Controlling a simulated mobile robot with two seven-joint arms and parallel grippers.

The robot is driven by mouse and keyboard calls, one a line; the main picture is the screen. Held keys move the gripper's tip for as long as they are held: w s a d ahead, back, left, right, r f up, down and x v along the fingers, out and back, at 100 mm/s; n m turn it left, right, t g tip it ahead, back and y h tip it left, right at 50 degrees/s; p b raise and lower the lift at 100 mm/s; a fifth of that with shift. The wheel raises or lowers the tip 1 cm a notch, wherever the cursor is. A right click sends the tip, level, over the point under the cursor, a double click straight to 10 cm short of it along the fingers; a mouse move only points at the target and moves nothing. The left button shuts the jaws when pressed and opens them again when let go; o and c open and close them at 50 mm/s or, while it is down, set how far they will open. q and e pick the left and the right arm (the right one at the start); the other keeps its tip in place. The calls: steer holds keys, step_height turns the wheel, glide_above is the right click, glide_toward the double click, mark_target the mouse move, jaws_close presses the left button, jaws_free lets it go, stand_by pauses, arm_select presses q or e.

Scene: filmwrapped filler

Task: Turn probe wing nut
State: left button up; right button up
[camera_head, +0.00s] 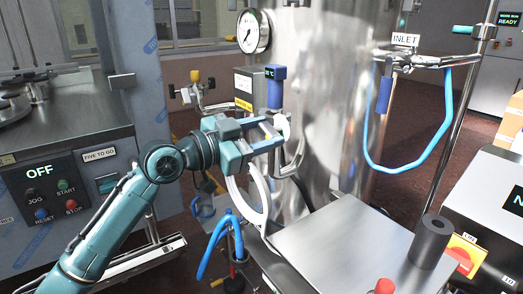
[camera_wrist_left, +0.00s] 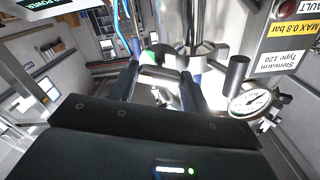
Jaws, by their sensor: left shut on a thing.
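The probe (camera_head: 275,92) is a blue-headed part with a small lit display, upright against the steel tank. My left gripper (camera_head: 280,132) reaches it from the left, just below the blue head. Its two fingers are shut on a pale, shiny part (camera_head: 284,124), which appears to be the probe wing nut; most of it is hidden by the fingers. In the left wrist view my left gripper (camera_wrist_left: 160,88) has bright metal between its fingers, but the nut's wings cannot be made out. My right gripper is not in view.
The steel tank (camera_head: 335,110) stands right behind the gripper, with a pressure gauge (camera_head: 253,31) above. A blue hose (camera_head: 408,171) hangs at right. A steel tabletop (camera_head: 345,250) lies in front. A control panel (camera_head: 50,192) reading OFF stands at left.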

arm_select(q)
steer(key=m+b, duration=0.2)
steer(key=m, duration=0.1)
steer(key=shift+f, duration=0.2)
steer(key=shift+m+b, duration=0.55)
steer(key=shift+m, duration=0.25)
steer(key=shift+r+m+b, duration=0.15)
steer(key=shift+m+b, duration=0.4)
steer(key=shift+m, duration=0.95)
arm_select(e)
steer(key=shift+d+f+m+t, duration=0.3)
steer(key=shift+f+m+t, duration=0.2)
steer(key=shift+f, duration=0.1)
arm_select(q)
steer(key=o, duration=1)
